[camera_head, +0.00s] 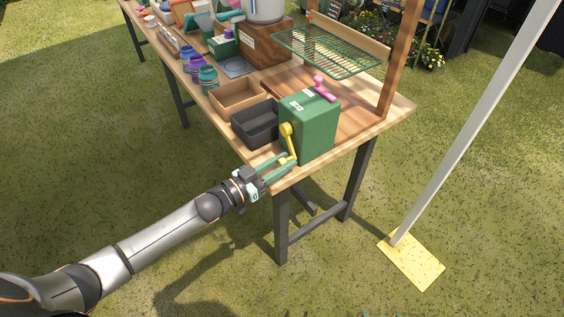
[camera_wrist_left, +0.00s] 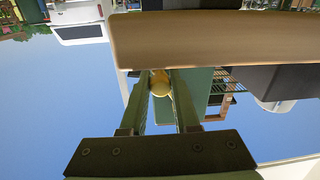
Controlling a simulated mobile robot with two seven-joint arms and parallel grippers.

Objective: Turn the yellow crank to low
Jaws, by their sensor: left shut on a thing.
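The yellow crank (camera_head: 288,133) is on the front-left face of a green box (camera_head: 314,132) near the table's corner. Its arm runs from a hub at the upper end down to a handle. My left gripper (camera_head: 287,162) is at the lower end of the crank, shut on the handle. In the left wrist view the round yellow handle end (camera_wrist_left: 160,88) sits between the two fingers of the left gripper (camera_wrist_left: 163,95). The markings on the box are too small to read. My right gripper is not in view.
The box stands on a wooden table (camera_head: 398,108). A black tray (camera_head: 256,124) and a brown tray (camera_head: 236,97) stand beside it. A green wire rack (camera_head: 330,52) is above the table behind the box. Grass lies open in front.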

